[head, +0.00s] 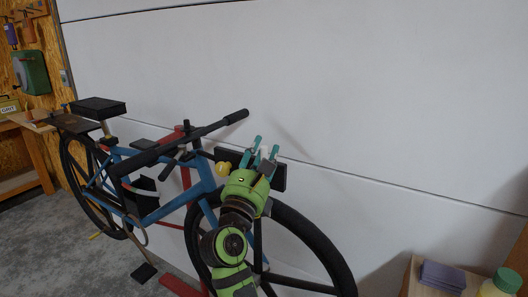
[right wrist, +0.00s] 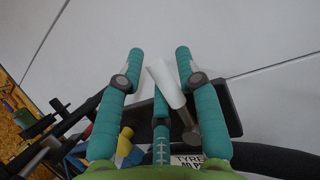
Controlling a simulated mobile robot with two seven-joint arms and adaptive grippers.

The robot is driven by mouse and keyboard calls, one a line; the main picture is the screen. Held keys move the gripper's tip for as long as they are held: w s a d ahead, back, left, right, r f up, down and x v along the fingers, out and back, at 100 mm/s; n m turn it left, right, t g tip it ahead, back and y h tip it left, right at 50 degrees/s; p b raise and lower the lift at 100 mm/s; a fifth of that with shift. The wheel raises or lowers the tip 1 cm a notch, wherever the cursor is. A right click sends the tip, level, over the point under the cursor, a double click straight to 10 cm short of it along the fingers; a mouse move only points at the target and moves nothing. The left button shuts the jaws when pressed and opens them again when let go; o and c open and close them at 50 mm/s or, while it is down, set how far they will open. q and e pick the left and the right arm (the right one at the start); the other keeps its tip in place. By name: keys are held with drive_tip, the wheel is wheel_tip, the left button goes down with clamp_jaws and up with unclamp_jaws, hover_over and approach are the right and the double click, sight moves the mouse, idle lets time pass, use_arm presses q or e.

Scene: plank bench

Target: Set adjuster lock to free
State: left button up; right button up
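My right gripper (head: 265,148) is in front of a black board (head: 280,178) mounted by the bicycle's front end. In the right wrist view its teal fingers (right wrist: 158,56) are spread apart. A lever with a white handle (right wrist: 170,88) and a dark metallic stem shows between them, tilted with its top to the left. It looks like the adjuster lock, but no label for it is readable. I cannot tell whether the fingers touch it. My left gripper is out of view.
The blue bicycle (head: 203,177) with black handlebars (head: 210,128) stands against the white wall. A yellow knob (head: 222,168) is left of my gripper. A partly hidden "TYRE" label (right wrist: 188,160) is below the board. A purple block (head: 443,275) and a bottle (head: 500,284) are at lower right.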

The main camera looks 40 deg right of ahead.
drive_tip(key=shift+s+a, duration=0.1)
clamp_jaws()
drive_tip(key=shift+s+f+m+g+h+b, duration=0.15)
drive_tip(key=shift+m+g+h+b, duration=0.1)
drive_tip(key=shift+m+b, duration=0.25)
drive_tip(key=shift+s+r+m+g+h+b, duration=0.15)
drive_tip(key=shift+m+h+b, duration=0.1)
drive_tip(key=shift+m+b, duration=0.2)
drive_tip(key=shift+s+d+f+m+g+h+b, duration=0.1)
drive_tip(key=shift+s+d+m+g+h+b, duration=0.25)
drive_tip(key=shift+m+g+b, duration=0.85)
drive_tip(key=shift+s+d+f+m+g+h+b, duration=0.15)
drive_tip(key=shift+s+m+g+h+b, duration=0.6)
drive_tip(key=shift+m, duration=1.1)
drive_tip(key=shift+s+d+f+m+g+b, duration=0.1)
drive_tip(key=shift+s+d+m+g+b, duration=0.2)
drive_tip(key=shift+m+b, duration=1.1)
drive_tip(key=shift+a, duration=0.1)
